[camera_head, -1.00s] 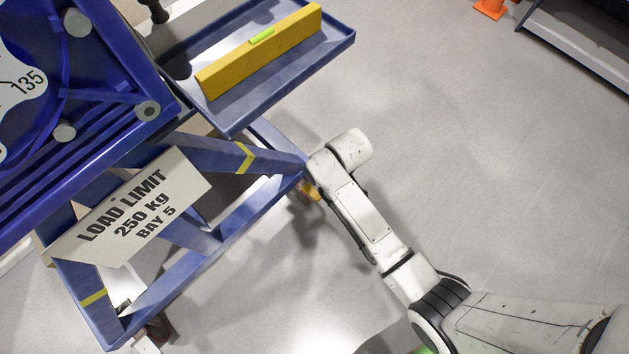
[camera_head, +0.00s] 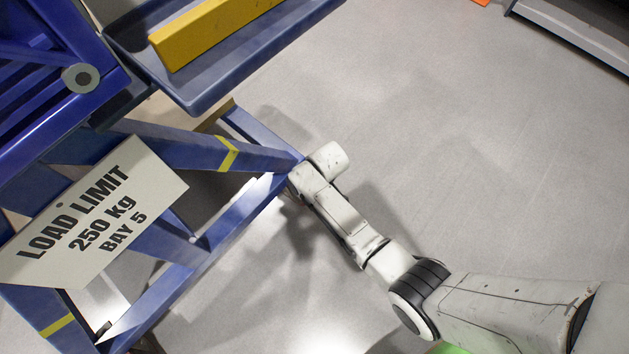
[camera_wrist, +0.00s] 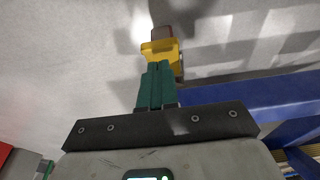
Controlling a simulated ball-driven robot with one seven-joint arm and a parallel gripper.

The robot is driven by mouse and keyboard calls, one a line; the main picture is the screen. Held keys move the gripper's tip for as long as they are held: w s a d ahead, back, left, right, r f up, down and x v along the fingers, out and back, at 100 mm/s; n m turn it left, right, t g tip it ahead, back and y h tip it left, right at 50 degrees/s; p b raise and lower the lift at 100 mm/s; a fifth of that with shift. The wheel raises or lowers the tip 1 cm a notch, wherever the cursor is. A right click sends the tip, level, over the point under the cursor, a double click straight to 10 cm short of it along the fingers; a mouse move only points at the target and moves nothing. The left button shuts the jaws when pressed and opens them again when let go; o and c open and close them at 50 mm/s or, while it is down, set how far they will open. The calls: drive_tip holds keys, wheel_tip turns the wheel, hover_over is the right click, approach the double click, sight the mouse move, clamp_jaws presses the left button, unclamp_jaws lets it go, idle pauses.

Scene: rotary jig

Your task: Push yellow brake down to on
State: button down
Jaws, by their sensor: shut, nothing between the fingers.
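The yellow brake (camera_wrist: 160,48) shows in the wrist view as a small yellow pedal at a caster with a dark reddish wheel (camera_wrist: 176,31), near the floor. My gripper (camera_wrist: 158,66) has its green fingers shut together with nothing between them. The fingertips overlap the near edge of the brake in this view; I cannot tell whether they touch it. In the head view my arm's end covers the frame's near corner and hides the brake and fingers. The brake's exact tilt is unclear.
The blue jig frame (camera_head: 240,213) runs beside my arm, with a load limit sign (camera_head: 95,212) on it. A blue tray (camera_head: 205,98) holding a yellow bar (camera_head: 213,33) overhangs above. The grey floor (camera_head: 470,160) to the right is clear.

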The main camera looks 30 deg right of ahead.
drive_tip(key=shift+s+f, duration=0.15)
drive_tip(key=shift+f, duration=0.5)
drive_tip(key=shift+d, duration=0.1)
drive_tip(key=shift+s+f+t, duration=0.2)
drive_tip(key=shift+t, duration=0.1)
drive_tip(key=shift+s+f, duration=0.1)
drive_tip(key=shift+f, duration=0.05)
drive_tip(key=shift+s+d+f+t+y+b, duration=0.1)
drive_tip(key=shift+s+f+t+y+b, duration=0.2)
drive_tip(key=shift+f+t, duration=0.3)
drive_tip(key=shift+s+d+f+t+y+b, duration=0.15)
drive_tip(key=shift+s+f+t+b, duration=0.15)
drive_tip(key=shift+f+t, duration=0.3)
drive_tip(key=shift+s+d+f+t+y+b, duration=0.1)
drive_tip(key=shift+s+f+t+y+b, duration=0.15)
drive_tip(key=shift+f+t+b, duration=0.25)
drive_tip(key=shift+f, duration=0.2)
